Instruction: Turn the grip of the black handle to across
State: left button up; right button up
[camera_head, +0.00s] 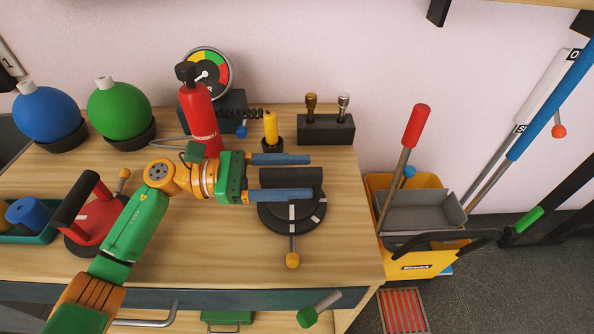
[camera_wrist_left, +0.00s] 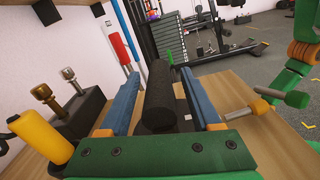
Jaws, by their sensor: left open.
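The black handle's thick grip (camera_head: 290,178) stands over a round black base (camera_head: 305,221) with white marks, near the table's right front. The grip runs left to right in the head view. A short lever with an orange knob (camera_head: 292,261) points from the base toward the front edge. My left gripper (camera_head: 310,177) is open, its blue fingers on either side of the grip. In the left wrist view the grip (camera_wrist_left: 159,95) lies between the fingers, roughly in line with them; gaps show beside it. The far finger hides nothing of the knob.
A red-based handle (camera_head: 95,222) with a black grip stands left. A red extinguisher (camera_head: 200,120), a yellow cylinder (camera_head: 270,127) and a black block with two pegs (camera_head: 325,130) stand behind. A yellow bucket (camera_head: 420,262) is beyond the table's right edge.

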pick_arm(q)
jog(key=shift+d, duration=0.3)
grip_shut()
